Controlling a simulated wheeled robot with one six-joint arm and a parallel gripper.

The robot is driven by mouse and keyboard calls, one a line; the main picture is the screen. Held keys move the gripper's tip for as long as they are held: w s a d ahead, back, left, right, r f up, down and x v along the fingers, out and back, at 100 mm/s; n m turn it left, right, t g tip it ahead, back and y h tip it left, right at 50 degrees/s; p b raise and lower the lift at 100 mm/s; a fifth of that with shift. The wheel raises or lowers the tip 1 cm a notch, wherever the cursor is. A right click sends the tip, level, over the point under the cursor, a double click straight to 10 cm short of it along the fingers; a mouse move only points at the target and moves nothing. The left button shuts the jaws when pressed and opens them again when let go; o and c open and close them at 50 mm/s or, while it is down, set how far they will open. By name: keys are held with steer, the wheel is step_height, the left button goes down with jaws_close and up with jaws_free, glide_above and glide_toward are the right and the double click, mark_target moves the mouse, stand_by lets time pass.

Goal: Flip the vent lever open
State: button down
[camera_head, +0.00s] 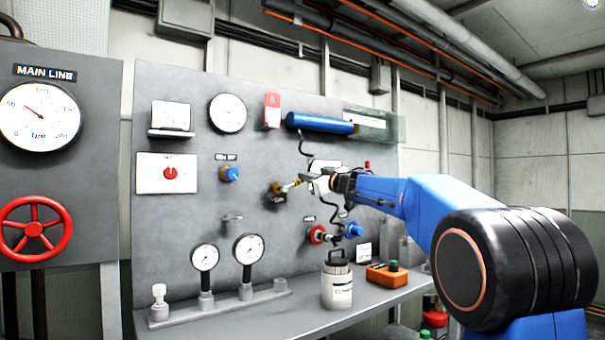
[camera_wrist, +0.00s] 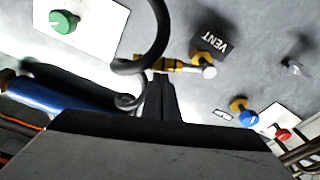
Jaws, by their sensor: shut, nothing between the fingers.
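The vent lever is a yellow handle (camera_head: 291,185) on a brass valve (camera_head: 277,191) in the middle of the grey panel. In the wrist view, the yellow lever (camera_wrist: 170,64) reaches left from the brass valve (camera_wrist: 201,59), which has a round silver end, beside the black VENT label (camera_wrist: 213,40). My gripper (camera_head: 305,179) is shut and empty, to the right of the valve. In the wrist view, my gripper's fingertips (camera_wrist: 160,78) lie right at the lever's outer part; I cannot tell whether they touch it. The lever's far tip is partly hidden behind a black hose.
A coiled black hose (camera_wrist: 155,45) hangs close beside my fingers. A blue cylinder (camera_head: 320,123) is mounted above. Blue (camera_head: 354,230) and red (camera_head: 317,234) fittings sit below. A grey-white canister (camera_head: 337,287) and an orange box (camera_head: 388,275) stand on the shelf.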

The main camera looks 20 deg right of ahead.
steer(key=shift+w+d+f+m+h, duration=0.1)
steer(key=shift+d+f+m+h, duration=0.1)
steer(key=shift+f+m, duration=0.5)
steer(key=shift+w+d+f+m+h, duration=0.15)
steer(key=shift+d+f+m, duration=0.1)
steer(key=shift+m, duration=0.85)
steer(key=shift+s+d+f+m+h, duration=0.15)
steer(key=shift+f+m, duration=0.35)
steer(key=shift+m, duration=0.4)
steer(key=shift+w+f, duration=0.1)
steer(key=shift+w, duration=0.05)
